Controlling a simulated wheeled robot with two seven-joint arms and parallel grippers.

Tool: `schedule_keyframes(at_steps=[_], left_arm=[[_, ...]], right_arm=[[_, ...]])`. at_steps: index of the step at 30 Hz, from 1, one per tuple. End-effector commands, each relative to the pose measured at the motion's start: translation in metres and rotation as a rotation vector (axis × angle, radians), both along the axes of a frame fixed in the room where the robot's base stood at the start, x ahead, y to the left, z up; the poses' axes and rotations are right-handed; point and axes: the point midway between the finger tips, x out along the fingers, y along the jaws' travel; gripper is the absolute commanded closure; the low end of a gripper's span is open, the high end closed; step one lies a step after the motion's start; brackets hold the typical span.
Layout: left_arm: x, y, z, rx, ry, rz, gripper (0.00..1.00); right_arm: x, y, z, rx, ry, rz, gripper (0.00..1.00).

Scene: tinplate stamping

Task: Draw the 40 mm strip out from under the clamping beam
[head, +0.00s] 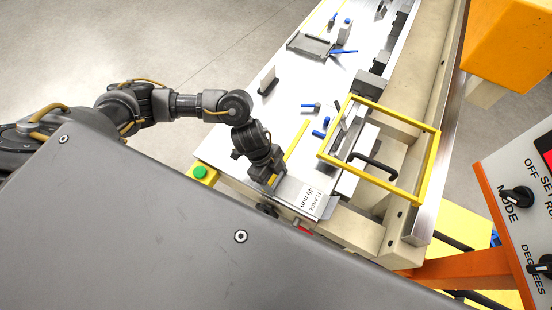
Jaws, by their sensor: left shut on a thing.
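The strip (308,198), a pale metal piece printed "FLANGE 40 mm", lies at the near end of the machine bed (228,160). My left gripper (270,181) points down at the left end of this strip and is shut on it. The fingertips are partly hidden by the wrist. The strip's right end reaches toward the beige clamping beam (372,228); I cannot tell how much of it lies under the beam. My right gripper is not in view.
Blue-handled tools (312,107), a grey tray (310,44) and a small block (267,79) lie farther along the bed. A green button (200,172) sits at the left corner. A control panel (520,225) is at right.

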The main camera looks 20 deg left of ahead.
Motion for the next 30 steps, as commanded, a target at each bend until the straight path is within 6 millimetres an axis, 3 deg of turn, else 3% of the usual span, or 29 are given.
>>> schedule_keyframes(at_steps=[4, 5, 10, 21, 30], left_arm=[[0.000, 0.000, 0.000, 0.000, 0.000, 0.000, 0.56], [0.000, 0.000, 0.000, 0.000, 0.000, 0.000, 0.31], [0.000, 0.000, 0.000, 0.000, 0.000, 0.000, 0.09], [0.001, 0.002, 0.005, -0.001, -0.002, 0.001, 0.08], [0.003, 0.024, 0.056, 0.000, -0.007, -0.001, 0.08]], right_arm=[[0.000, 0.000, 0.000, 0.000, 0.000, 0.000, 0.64], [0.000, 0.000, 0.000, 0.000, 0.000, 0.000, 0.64], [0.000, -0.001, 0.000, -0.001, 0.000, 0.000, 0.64], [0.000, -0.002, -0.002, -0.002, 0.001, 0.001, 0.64], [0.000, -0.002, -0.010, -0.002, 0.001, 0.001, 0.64]])
